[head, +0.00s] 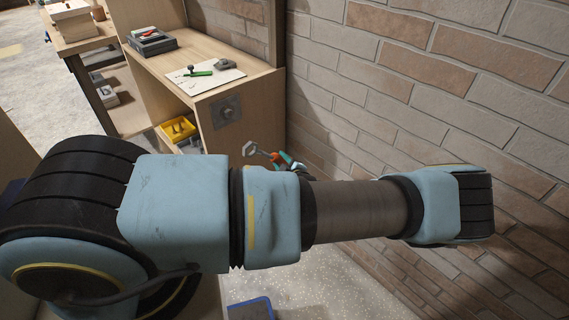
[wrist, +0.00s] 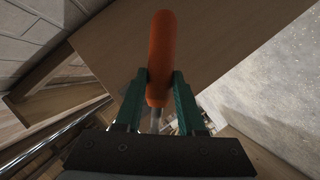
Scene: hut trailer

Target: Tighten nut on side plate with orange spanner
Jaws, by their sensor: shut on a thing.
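The orange spanner (head: 273,156) is in my gripper (head: 284,160), with its grey open head pointing left, in front of the bench's end panel. In the wrist view, the green fingers of my gripper (wrist: 158,92) are shut on the spanner's orange handle (wrist: 161,50). The grey side plate (head: 235,103) is fixed to the wooden end panel, above and left of the spanner head. A small nut (head: 228,112) seems to sit at its middle, too small to make out well. The spanner head appears apart from the plate. My arm hides part of the space below.
The wooden bench (head: 190,62) carries a dark tray (head: 152,42) and a white sheet (head: 215,82) with a green-handled tool. A yellow bin (head: 178,130) sits low beside the panel. A brick wall (head: 400,90) rises close on the right. A blue-edged box (head: 250,309) is on the floor.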

